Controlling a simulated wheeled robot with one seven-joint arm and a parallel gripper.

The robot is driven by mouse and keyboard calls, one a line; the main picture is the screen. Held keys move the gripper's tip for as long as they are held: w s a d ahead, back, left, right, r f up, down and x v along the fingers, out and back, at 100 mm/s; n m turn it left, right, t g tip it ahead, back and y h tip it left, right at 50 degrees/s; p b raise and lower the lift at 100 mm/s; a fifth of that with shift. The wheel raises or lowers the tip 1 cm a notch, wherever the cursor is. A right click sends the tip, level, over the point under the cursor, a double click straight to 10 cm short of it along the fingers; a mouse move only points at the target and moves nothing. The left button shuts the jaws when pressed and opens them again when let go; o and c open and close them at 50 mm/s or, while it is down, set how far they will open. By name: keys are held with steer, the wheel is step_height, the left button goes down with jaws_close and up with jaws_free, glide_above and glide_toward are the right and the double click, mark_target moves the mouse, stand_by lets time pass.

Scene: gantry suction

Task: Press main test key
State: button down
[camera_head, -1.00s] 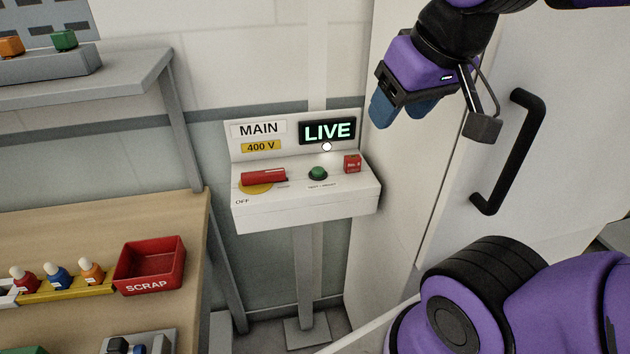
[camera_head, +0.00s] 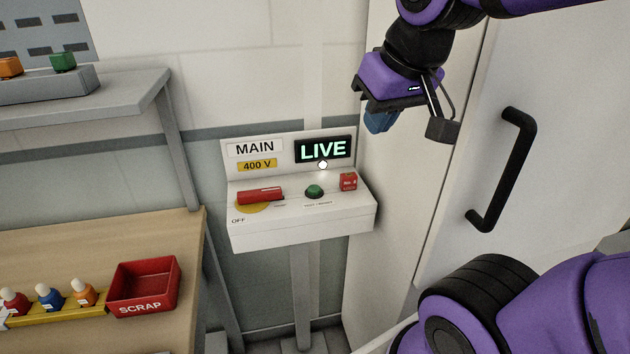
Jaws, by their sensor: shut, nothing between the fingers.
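The main switch box (camera_head: 300,232) is a white sloped console on a grey post, with a MAIN 400 V label. Its display (camera_head: 323,150) reads LIVE in green, with a small white lamp (camera_head: 322,165) below it. A green round button (camera_head: 314,191), with small print in front of it, sits on the top face. A red handle (camera_head: 260,195) lies left of it over a yellow disc, near the word OFF. A small red block (camera_head: 348,181) sits right of it. My gripper (camera_head: 378,122) is shut and empty, above and right of the box, apart from it.
A white cabinet door with a black handle (camera_head: 505,170) stands at the right, close to my arm. At the left are a wooden bench with a red SCRAP bin (camera_head: 145,286) and a grey shelf (camera_head: 100,104). The space above the box is clear.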

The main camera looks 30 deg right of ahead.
steer(key=w+d+f+m+g, duration=0.15)
steer(key=w+f, duration=0.25)
steer(key=w, duration=0.9)
steer(key=m, duration=0.1)
glide_above(314, 187)
steer(key=s, duration=0.3)
step_height(314, 187, down, 9)
steer(key=shift+w+a+g+h, duration=0.15)
steer(key=shift+g+h, duration=0.1)
steer(key=shift+h, duration=0.05)
steer(key=shift+f, duration=0.1)
steer(key=x, duration=0.8)
steer(key=s+x, duration=0.1)
steer(key=x, duration=0.3)
steer(key=shift+a+f, duration=0.1)
steer(key=shift+f, duration=0.8)
